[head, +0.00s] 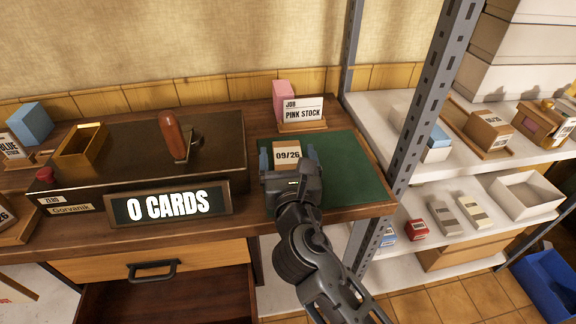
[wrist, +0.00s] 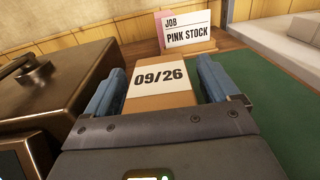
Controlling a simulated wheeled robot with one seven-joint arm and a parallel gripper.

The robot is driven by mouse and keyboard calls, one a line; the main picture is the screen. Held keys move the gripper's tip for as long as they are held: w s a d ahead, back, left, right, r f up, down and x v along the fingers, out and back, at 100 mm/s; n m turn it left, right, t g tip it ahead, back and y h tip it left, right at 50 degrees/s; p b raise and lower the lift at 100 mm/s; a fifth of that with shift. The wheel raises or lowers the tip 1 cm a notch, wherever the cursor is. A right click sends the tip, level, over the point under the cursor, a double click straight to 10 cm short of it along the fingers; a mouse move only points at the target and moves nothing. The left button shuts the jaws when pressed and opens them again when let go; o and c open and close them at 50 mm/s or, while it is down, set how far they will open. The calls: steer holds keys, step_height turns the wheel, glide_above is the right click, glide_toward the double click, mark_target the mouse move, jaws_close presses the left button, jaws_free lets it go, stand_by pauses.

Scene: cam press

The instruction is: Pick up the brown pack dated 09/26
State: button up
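The brown pack dated 09/26 (head: 287,155) stands on the green mat (head: 345,180) at the right end of the wooden desk. It also shows in the wrist view (wrist: 160,78), its white 09/26 label facing up toward the camera. My gripper (head: 289,160) is over the mat with one blue-grey finger on each side of the pack. In the wrist view the fingers (wrist: 160,90) flank the pack, and in the head view narrow gaps seem to show beside it. The pack's lower part is hidden behind my gripper.
A "JOB PINK STOCK" card (head: 303,109) and a pink pack (head: 283,90) stand behind the mat. The dark press (head: 140,165) with its "0 CARDS" sign (head: 170,205) is to the left. A metal shelf post (head: 425,110) rises close on the right, before shelves with boxes.

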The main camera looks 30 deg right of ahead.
steer(key=c, duration=1.1)
steer(key=shift+r, duration=0.1)
steer(key=shift+c, duration=0.2)
